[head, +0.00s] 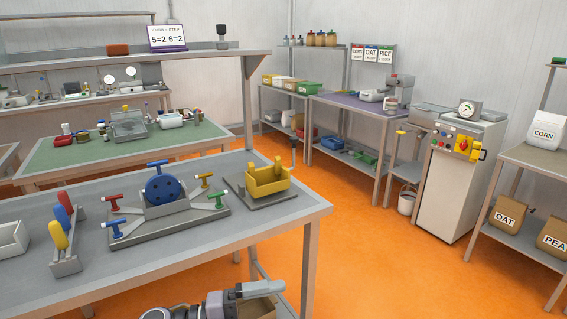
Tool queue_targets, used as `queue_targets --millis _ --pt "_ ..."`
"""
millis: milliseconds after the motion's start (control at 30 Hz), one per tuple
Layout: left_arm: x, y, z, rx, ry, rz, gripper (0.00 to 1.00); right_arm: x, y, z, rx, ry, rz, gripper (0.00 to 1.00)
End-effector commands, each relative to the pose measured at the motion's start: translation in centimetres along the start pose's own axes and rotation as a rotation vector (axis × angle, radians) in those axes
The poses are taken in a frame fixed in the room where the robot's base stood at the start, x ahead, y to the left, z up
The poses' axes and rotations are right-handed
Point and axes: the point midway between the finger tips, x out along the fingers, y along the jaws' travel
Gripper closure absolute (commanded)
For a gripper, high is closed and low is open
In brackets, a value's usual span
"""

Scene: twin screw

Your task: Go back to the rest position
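One of my arms shows at the bottom edge, in front of the near table (130,274); it seems to be the left. The grey and dark part at its right end seems to be the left gripper (256,290), below the tabletop and apart from the objects on it. Its fingers cannot be made out, so I cannot tell whether it is open or shut. My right gripper is not in view. On the table stands a fixture with a blue disc (164,189) and red, blue and yellow T-handles around it. A yellow holder (268,181) stands to its right on a grey plate.
A rack with red, blue and yellow handles (65,266) and a white bin (12,239) stand at the table's left. A brown box (262,307) is beside my arm. A white machine (457,180) stands right. The orange floor (390,260) between is clear.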

Motion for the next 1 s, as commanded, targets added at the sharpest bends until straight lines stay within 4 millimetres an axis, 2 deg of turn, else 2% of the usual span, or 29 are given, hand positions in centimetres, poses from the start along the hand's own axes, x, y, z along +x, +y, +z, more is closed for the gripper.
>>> queue_targets --millis 167,267,367,567,700,800,900,1000 --pt "-1.3 0.6 0.1 -0.240 -0.177 -0.290 0.07 0.0 -0.1 0.1 0.002 -0.001 0.000 0.57" --pt "-3.2 1.7 0.9 -0.385 -0.307 -0.420 0.07 0.0 -0.1 0.1 0.002 -0.001 0.000 0.57" --pt "-5.8 3.8 1.6 -0.540 -0.452 -0.523 0.07 0.0 -0.1 0.1 0.003 -0.002 0.000 0.57" --pt "-12.0 10.6 1.8 -0.870 -0.765 -0.653 0.07 0.0 -0.1 0.1 0.003 -0.002 0.000 0.57" --pt "-16.4 16.4 0.1 -1.098 -0.976 -0.682 0.07 -0.1 -0.1 0.1 0.003 -0.002 0.000 0.57" --pt "-18.8 19.8 -1.7 -1.231 -1.093 -0.679 0.07 -0.1 -0.1 0.1 0.003 -0.002 0.000 0.57" --pt "-20.4 22.1 -3.3 -1.323 -1.171 -0.669 0.07 -0.1 -0.1 0.1 0.003 -0.002 0.000 0.57" --pt "-21.2 23.4 -4.3 -1.375 -1.212 -0.661 0.07 -0.1 -0.1 0.1 0.003 -0.002 0.000 0.57"
